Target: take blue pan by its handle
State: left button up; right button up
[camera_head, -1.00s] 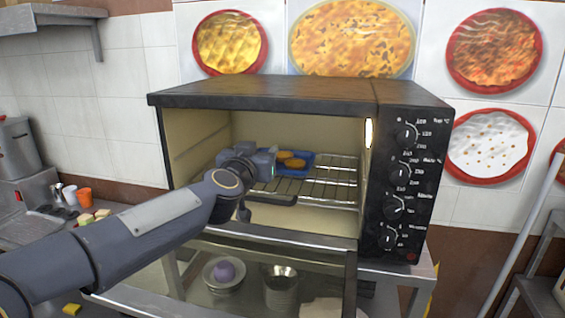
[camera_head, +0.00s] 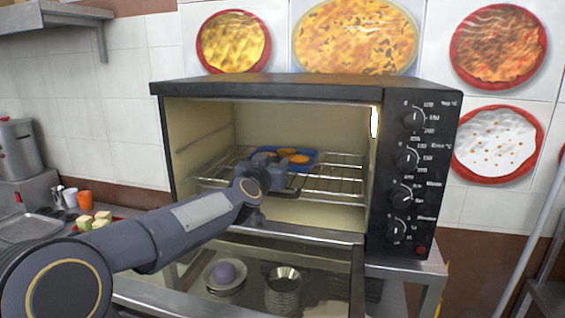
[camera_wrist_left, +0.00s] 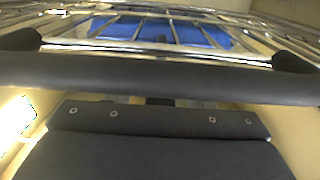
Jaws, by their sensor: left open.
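The blue pan (camera_head: 312,156) lies on the wire rack inside the open oven, with orange-brown round pieces of food (camera_head: 298,158) in it. My left gripper (camera_head: 283,180) is open at the front of the rack, just in front of the pan and left of its middle. It hides part of the pan's near side. In the left wrist view, the blue pan (camera_wrist_left: 160,30) shows behind metal rack wires. A thick dark bar (camera_wrist_left: 160,78) crosses that view; I cannot tell if it is the pan's handle. My right gripper is not in view.
The oven (camera_head: 270,88) has side walls, a roof and a right control panel (camera_head: 408,175) close around my arm. Its lowered glass door (camera_head: 320,255) lies below. The wire rack (camera_head: 335,180) is bare on the right. Bowls stand underneath.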

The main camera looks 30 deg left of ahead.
pick_arm(q)
jog(key=shift+w+a, duration=0.1)
jog(key=shift+w, duration=0.1)
grip_shut()
jog(key=shift+r, duration=0.1)
jog(key=shift+r, duration=0.15)
